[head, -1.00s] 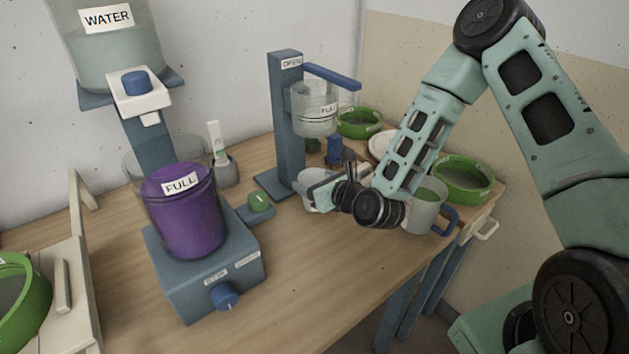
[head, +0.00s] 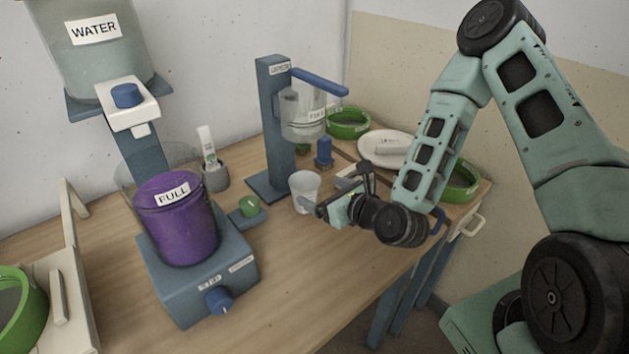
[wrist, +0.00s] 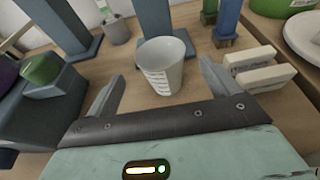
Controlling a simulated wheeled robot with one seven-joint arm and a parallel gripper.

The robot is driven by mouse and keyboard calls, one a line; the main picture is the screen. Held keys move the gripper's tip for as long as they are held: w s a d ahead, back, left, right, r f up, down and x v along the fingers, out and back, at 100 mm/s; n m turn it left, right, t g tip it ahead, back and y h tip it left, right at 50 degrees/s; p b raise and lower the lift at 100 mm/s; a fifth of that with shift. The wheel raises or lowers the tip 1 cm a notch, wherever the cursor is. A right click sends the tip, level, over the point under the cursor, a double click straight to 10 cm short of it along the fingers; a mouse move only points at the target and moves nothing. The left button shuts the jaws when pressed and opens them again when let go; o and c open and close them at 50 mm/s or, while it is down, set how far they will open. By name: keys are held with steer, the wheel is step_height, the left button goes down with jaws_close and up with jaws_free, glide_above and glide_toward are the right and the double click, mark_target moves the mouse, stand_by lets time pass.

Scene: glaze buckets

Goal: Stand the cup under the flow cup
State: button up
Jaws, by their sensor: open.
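The small white cup (head: 304,190) stands upright on the table, in front of the blue stand's column. The clear flow cup (head: 303,113) hangs on this blue stand (head: 274,130), above the cup in the head view. I cannot tell whether they are exactly in line. My gripper (head: 324,208) is open and low over the table, just right of the cup. In the wrist view the cup (wrist: 163,68) shows printed marks. It stands just beyond and between the two spread fingertips (wrist: 160,85), with a gap on each side.
A purple FULL bucket (head: 178,220) sits on a blue base at left, under the WATER tank (head: 95,40). A white plate (head: 388,145) and green bowls (head: 348,122) are behind the arm. White blocks (wrist: 250,68) lie by the right finger. The front table is clear.

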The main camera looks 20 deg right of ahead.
steer(key=s+a+r+n+g+p, duration=0.3)
steer(key=s+a+n+g, duration=0.1)
steer(key=n, duration=0.7)
steer(key=s+a+r+n+g+p, duration=0.25)
steer(key=s+a+n+g, duration=0.2)
steer(key=n, duration=0.65)
steer(key=s+r+n+g+h, duration=0.4)
steer(key=s+r+n+g, duration=0.1)
steer(key=s+r+n, duration=1)
steer(key=s+n, duration=0.3)
